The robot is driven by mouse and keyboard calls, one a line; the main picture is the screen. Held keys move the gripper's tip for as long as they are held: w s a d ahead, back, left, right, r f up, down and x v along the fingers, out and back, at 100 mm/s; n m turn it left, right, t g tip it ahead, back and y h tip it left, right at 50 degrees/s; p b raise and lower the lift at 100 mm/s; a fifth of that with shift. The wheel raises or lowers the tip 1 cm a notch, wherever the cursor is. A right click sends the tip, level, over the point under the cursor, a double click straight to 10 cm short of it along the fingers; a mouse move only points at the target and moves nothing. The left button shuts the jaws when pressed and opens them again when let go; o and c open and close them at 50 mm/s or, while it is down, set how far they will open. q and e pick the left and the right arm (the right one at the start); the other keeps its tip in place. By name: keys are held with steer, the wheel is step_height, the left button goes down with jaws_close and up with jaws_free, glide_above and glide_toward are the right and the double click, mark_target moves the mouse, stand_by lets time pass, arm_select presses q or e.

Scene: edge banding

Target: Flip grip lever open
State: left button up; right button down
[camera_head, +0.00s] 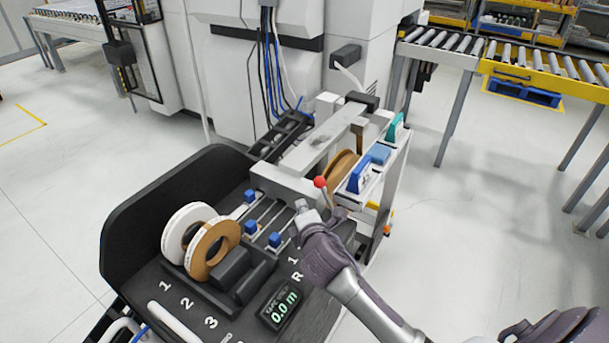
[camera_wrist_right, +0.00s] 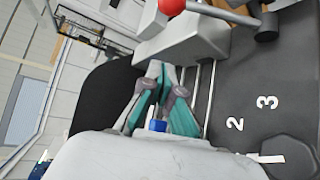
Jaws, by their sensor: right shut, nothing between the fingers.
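The grip lever (camera_head: 320,182) has a red ball knob on a thin grey rod and stands at the front of the machine's grey clamp block (camera_head: 283,183). In the right wrist view the lever's red knob (camera_wrist_right: 172,5) is at the top edge, with its rod running to the right. My right gripper (camera_head: 301,207) is shut and empty, just below and left of the knob in the head view, apart from it. In the wrist view its teal-padded fingers (camera_wrist_right: 164,78) point at the grey block. The lever's base is partly hidden. My left gripper is not in view.
White and brown tape rolls (camera_head: 212,248) stand on the black panel. Blue clips (camera_head: 250,196) sit on metal rails beside my gripper. A display (camera_head: 279,307) reads 0.0 m. A side rack (camera_head: 383,170) holds blue and green items. Open floor lies to the right.

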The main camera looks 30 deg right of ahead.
mark_target(328, 200)
steer(key=x, duration=0.8)
steer(key=shift+w+r, duration=0.2)
steer(key=shift+r, duration=0.1)
steer(key=d+p, duration=0.1)
steer(key=s+d+r+p, duration=0.1)
steer(key=shift+s+d, duration=0.2)
steer(key=shift+d, duration=0.1)
steer(key=shift+s+d+r, duration=0.2)
steer(key=shift+s+d, duration=0.1)
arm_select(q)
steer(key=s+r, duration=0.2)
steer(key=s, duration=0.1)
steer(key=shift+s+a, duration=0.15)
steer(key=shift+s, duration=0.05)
arm_select(e)
steer(key=shift+w+f, duration=0.1)
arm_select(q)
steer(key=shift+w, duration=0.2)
